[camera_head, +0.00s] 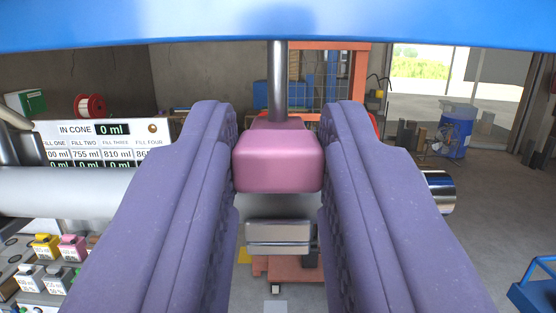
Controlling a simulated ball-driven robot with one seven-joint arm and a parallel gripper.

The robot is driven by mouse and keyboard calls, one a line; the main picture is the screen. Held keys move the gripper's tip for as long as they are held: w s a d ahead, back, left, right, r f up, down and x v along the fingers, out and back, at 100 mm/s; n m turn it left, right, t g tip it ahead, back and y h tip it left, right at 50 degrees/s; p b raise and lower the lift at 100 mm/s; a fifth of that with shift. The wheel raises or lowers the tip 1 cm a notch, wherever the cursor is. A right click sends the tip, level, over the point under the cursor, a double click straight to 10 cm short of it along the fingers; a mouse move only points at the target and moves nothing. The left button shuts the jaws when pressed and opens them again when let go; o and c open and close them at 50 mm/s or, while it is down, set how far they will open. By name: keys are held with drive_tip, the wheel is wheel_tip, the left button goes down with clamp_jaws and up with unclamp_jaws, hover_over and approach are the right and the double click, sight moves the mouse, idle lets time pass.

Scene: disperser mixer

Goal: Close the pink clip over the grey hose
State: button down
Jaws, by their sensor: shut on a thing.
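The pink clip (277,162) is a rounded block in the middle of the head camera view. My gripper (278,165) has its two purple fingers on the left and right sides of it, shut on it. A thick light grey cylinder, seemingly the grey hose (65,193), runs level from the left edge behind my left finger. A shiny metal end (440,192) shows to the right of my right finger. My fingers and the clip hide the middle stretch, so I cannot tell whether the clip is closed over the hose.
A vertical metal rod (278,85) rises behind the clip, and a grey metal block (278,234) sits below it. A display panel (103,150) and small coloured switches (60,247) are at left. A blue drum (455,136) stands on open floor at right.

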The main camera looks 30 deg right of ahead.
drive_tip(key=shift+f+b, duration=0.5)
drive_tip(key=shift+b, duration=0.3)
drive_tip(key=shift+r+t+h+b, duration=0.15)
drive_tip(key=shift+t+h+b, duration=0.15)
drive_tip(key=shift+t+b, duration=0.1)
drive_tip(key=c, duration=0.9)
unclamp_jaws()
drive_tip(key=b+v, duration=0.4)
drive_tip(key=v, duration=0.3)
drive_tip(key=shift+s+a, duration=0.15)
drive_tip(key=shift+s, duration=0.15)
